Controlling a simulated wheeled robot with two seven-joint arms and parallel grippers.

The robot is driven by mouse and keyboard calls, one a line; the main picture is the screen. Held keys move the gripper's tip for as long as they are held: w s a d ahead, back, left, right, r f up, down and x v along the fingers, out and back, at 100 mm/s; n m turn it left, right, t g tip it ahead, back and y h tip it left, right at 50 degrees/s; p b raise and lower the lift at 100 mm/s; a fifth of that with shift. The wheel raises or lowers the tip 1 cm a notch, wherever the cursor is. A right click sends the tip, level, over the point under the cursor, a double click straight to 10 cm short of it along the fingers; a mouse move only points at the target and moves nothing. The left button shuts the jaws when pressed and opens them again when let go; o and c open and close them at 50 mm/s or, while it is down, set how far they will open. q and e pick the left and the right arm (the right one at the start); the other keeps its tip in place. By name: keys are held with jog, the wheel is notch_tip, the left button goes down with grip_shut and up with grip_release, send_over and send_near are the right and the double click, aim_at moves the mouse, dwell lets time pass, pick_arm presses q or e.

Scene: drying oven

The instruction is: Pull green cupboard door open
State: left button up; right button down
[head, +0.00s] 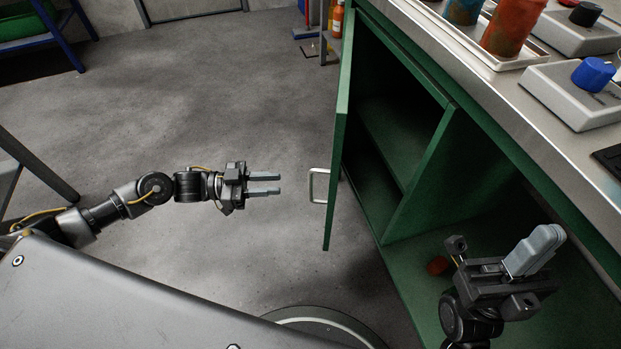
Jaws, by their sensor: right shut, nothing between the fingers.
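The green cupboard door (341,130) stands swung open, seen nearly edge-on, with its metal handle (317,186) on the left side. The green cupboard (423,185) shows its dark inside with a shelf. My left gripper (281,183) is open and empty, to the left of the handle and apart from it. My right gripper (541,249) is shut with nothing in it, at the lower right over the cupboard's green lower board.
A steel worktop (450,60) above the cupboard holds a tray (545,46) with bottles and devices with knobs (594,74). A small red object (438,265) lies on the lower board. A blue-framed rack (62,38) stands far left.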

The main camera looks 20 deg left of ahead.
aim_at(309, 182)
pick_arm(q)
jog(key=b+x, duration=0.2)
jog(key=x, duration=0.7)
jog(key=shift+w+d, duration=0.1)
jog(key=shift+d, duration=0.15)
grip_shut()
